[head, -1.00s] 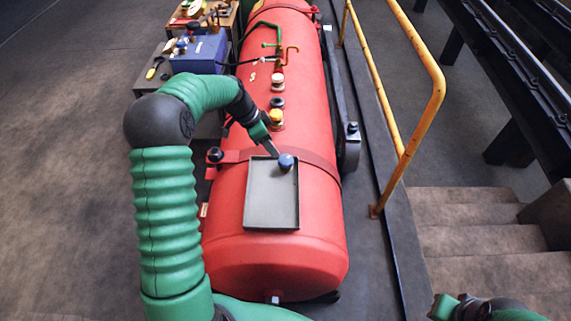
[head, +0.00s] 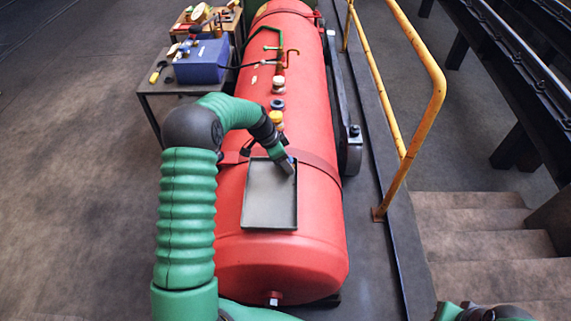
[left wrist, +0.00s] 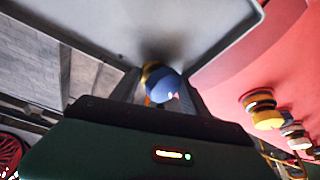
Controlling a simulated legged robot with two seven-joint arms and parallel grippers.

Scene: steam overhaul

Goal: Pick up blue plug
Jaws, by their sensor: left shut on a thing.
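The blue plug (left wrist: 165,88) has a rounded blue body with some yellow beside it. In the left wrist view it sits between the two dark fingers of my left gripper (left wrist: 158,92), which is shut on it. In the head view my left gripper (head: 289,165) reaches down at the far right corner of the grey tray on the red boiler. There only a small bit of the plug (head: 290,160) shows past the fingers. I cannot tell whether the plug touches the tray. Part of my right arm shows at the bottom right, but its fingers are not visible.
The grey tray (head: 268,210) looks empty and lies on the red boiler (head: 300,255). Several fittings, including a yellow-topped one (head: 276,119), stand farther along the boiler. A yellow handrail (head: 411,140) runs on the right. A blue box (head: 201,62) stands on a side table.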

